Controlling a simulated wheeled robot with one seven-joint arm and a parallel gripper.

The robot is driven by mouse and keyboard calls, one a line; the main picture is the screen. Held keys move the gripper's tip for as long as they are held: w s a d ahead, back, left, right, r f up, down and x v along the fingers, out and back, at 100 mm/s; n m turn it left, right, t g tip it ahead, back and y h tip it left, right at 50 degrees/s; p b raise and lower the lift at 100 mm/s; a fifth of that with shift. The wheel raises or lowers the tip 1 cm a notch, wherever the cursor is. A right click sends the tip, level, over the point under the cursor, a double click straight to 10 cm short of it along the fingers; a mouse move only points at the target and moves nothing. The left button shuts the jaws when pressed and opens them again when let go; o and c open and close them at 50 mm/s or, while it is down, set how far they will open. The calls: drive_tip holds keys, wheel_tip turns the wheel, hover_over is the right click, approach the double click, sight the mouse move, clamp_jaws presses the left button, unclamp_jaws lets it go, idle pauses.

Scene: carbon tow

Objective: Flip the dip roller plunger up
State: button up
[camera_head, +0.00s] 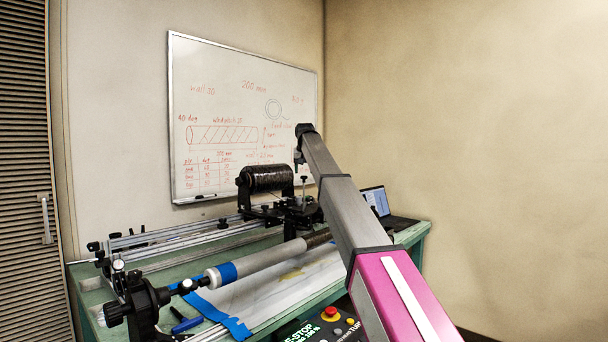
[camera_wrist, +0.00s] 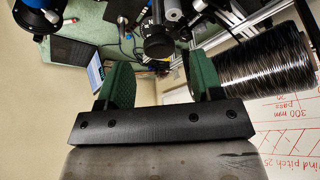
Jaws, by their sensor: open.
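The dip roller unit (camera_head: 284,212) is part of the dark carriage below the black fibre spool (camera_head: 268,178). A small upright pin with a dark knob (camera_head: 304,180) stands on it, possibly the plunger. My gripper (camera_head: 300,162) hangs just above this area, small and partly lost against the whiteboard. In the wrist view my gripper (camera_wrist: 160,78) has its two green fingers wide apart with nothing between them. A round black knob with white marks (camera_wrist: 158,42) lies beyond the gap, apart from the fingers. I cannot tell whether the plunger is up or down.
The spool (camera_wrist: 254,70) is close beside the right finger in the wrist view. A laptop (camera_head: 384,206) sits at the bench's right end. A long mandrel (camera_head: 262,262) and rails (camera_head: 180,238) cross the bench. An E-stop (camera_head: 331,312) is in front.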

drive_tip(key=v, duration=0.8)
drive_tip(key=shift+r, duration=0.3)
drive_tip(key=shift+s, duration=0.1)
